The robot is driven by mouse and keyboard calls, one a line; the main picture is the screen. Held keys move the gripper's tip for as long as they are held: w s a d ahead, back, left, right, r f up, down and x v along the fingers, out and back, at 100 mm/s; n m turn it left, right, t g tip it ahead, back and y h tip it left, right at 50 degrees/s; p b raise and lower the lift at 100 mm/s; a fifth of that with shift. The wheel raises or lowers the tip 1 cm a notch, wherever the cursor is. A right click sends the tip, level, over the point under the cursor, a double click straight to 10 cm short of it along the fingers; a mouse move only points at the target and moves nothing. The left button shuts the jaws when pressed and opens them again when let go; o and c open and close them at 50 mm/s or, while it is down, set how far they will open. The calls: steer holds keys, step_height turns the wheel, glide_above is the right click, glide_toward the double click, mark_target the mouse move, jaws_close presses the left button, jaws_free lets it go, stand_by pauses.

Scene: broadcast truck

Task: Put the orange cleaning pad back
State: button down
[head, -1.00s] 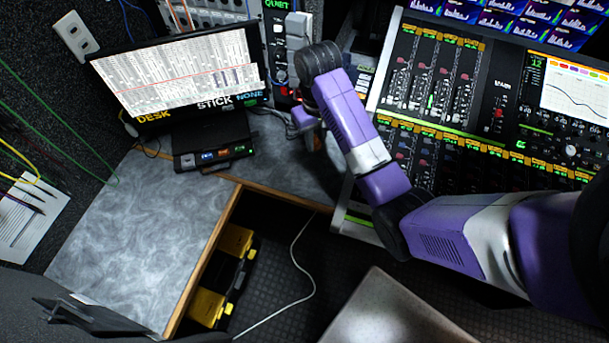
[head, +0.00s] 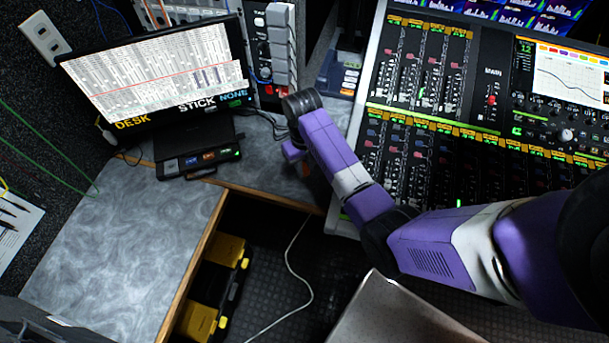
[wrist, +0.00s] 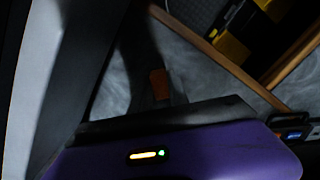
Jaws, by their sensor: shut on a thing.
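In the head view my wrist is over the back right corner of the desk (head: 125,235), between the monitor and the mixing console. There the jaws are mostly hidden by my wrist.
The monitor (head: 155,75) and a small button box (head: 200,161) stand left of my gripper. The mixing console (head: 425,110) is close on the right. A white cable (head: 291,262) and a yellow-black case (head: 215,290) lie below the desk edge. The desk's left part is clear.

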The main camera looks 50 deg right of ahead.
mark_target(305, 181)
steer(key=shift+f, duration=2.4)
steer(key=shift+f, duration=0.15)
steer(key=c, duration=1.3)
jaws_free()
steer(key=shift+o, duration=0.2)
steer(key=r, duration=1.2)
steer(key=shift+w+d+r, duration=0.1)
steer(key=shift+w+r, duration=0.05)
steer(key=shift+w, duration=0.05)
steer(key=shift+w, duration=0.1)
